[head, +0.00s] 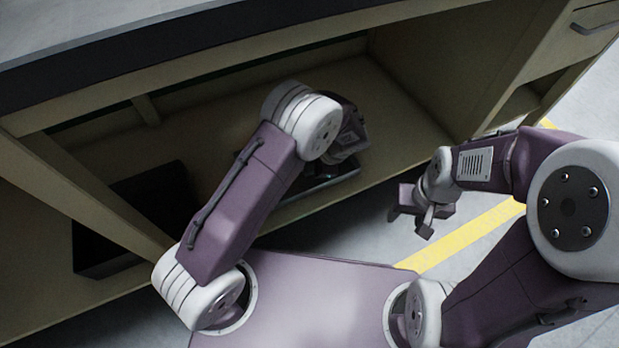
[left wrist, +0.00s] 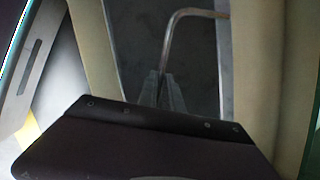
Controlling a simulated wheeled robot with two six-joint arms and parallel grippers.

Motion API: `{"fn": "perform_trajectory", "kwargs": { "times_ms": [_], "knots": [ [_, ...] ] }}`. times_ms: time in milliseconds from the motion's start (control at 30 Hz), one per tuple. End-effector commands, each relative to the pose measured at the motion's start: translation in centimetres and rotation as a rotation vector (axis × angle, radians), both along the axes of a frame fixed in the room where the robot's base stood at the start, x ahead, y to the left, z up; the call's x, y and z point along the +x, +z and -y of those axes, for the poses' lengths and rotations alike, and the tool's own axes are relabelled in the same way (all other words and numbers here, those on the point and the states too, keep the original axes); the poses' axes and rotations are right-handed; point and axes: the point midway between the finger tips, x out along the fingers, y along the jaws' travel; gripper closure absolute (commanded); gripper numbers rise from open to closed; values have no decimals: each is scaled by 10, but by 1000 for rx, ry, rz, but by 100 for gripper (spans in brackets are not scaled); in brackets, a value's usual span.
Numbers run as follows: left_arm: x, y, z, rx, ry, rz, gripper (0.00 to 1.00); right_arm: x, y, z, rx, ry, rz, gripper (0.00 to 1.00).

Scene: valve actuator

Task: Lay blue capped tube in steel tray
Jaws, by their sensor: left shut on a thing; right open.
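My left gripper, seen in the left wrist view (left wrist: 160,90), is shut on a thin bent metal rod (left wrist: 172,36), like a hex key. The rod's short arm points right. Behind it lies the dark grey floor of the steel tray (left wrist: 203,70); I cannot tell whether the rod touches it. In the head view the tray (head: 335,180) lies on the cabinet's lower shelf, partly hidden by my left arm, which also hides the left fingertips. My right gripper (head: 410,219) is open and empty over the floor. I make out no blue capped tube.
The shelf (head: 400,112) has free room right of the tray. A dark open bin (head: 105,262) stands at left. The worktop (head: 130,30) overhangs the shelf, and a cabinet side panel (head: 480,60) bounds it at right. A yellow line (head: 470,238) marks the floor.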

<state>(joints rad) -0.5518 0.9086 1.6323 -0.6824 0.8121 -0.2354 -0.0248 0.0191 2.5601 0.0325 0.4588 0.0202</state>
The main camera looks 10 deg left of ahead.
Motion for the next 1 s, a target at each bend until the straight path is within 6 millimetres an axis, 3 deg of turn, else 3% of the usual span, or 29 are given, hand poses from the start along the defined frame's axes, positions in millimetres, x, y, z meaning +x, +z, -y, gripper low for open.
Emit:
{"fn": "perform_trajectory", "kwargs": {
  "times_ms": [267,500,1000],
  "knots": [
    [0,-44,0,0,0,0,100,0,-41,0,0,0,0,51],
    [0,-40,1,-1,0,0,100,0,-36,0,0,0,0,51],
    [-2,-55,1,-2,2,-3,100,0,-41,0,0,0,0,51]
  ]
}}
